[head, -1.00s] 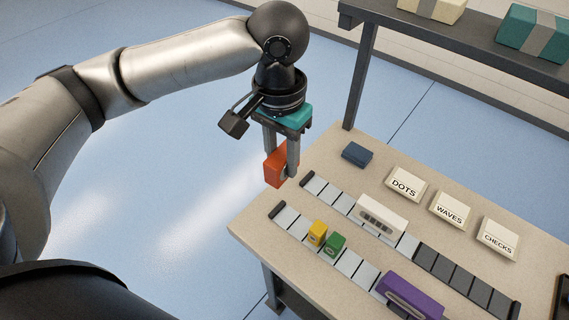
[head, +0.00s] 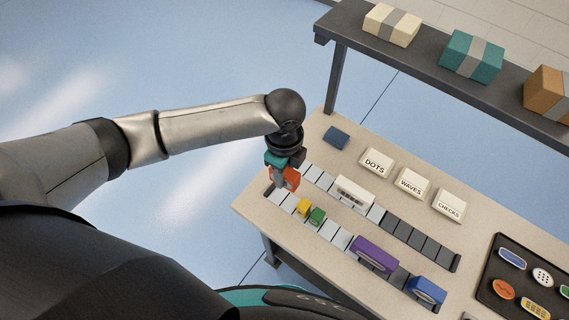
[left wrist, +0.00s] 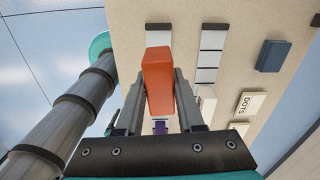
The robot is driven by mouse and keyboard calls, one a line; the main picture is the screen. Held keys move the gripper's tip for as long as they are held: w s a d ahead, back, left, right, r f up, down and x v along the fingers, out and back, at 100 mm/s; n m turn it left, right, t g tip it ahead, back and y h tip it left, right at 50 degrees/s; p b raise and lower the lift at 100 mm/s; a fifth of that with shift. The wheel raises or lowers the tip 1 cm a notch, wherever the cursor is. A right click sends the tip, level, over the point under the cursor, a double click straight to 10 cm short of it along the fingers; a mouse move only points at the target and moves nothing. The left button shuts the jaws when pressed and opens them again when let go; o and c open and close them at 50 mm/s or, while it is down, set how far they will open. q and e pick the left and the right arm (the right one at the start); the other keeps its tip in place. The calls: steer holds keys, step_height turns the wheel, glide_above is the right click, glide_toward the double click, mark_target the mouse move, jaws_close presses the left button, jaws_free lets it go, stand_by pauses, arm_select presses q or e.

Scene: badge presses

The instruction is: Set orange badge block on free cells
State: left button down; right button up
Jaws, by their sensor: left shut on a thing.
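My left gripper (head: 283,183) is shut on the orange badge block (head: 292,177). It holds the block over the left end of the near strip (head: 276,196); I cannot tell whether it touches the cells. In the left wrist view the orange block (left wrist: 158,78) stands between the fingers and hides part of that strip. On the near strip sit a yellow block (head: 304,207), a green block (head: 317,216), a purple block (head: 375,253) and a blue block (head: 427,290). A white block (head: 355,193) sits on the far strip (head: 325,181). My right gripper is out of view.
Labelled blocks DOTS (head: 376,162), WAVES (head: 412,183) and CHECKS (head: 450,205) and a dark blue block (head: 336,138) lie behind the strips. A dark board of badges (head: 512,283) is at right. A shelf (head: 420,63) with boxes runs along the back.

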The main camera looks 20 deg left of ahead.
arm_select(q)
steer(key=shift+s+f+m, duration=0.15)
steer(key=shift+m, duration=0.25)
steer(key=shift+f, duration=0.15)
step_height(320, 180, down, 4)
steer(key=b, duration=0.5)
step_height(320, 180, down, 5)
steer(key=b, duration=0.2)
steer(key=shift+d+b, duration=0.1)
steer(key=shift+b, duration=0.25)
steer(key=shift+f, duration=0.35)
steer(key=shift+c, duration=2.2)
jaws_free()
steer(key=shift+r, duration=0.1)
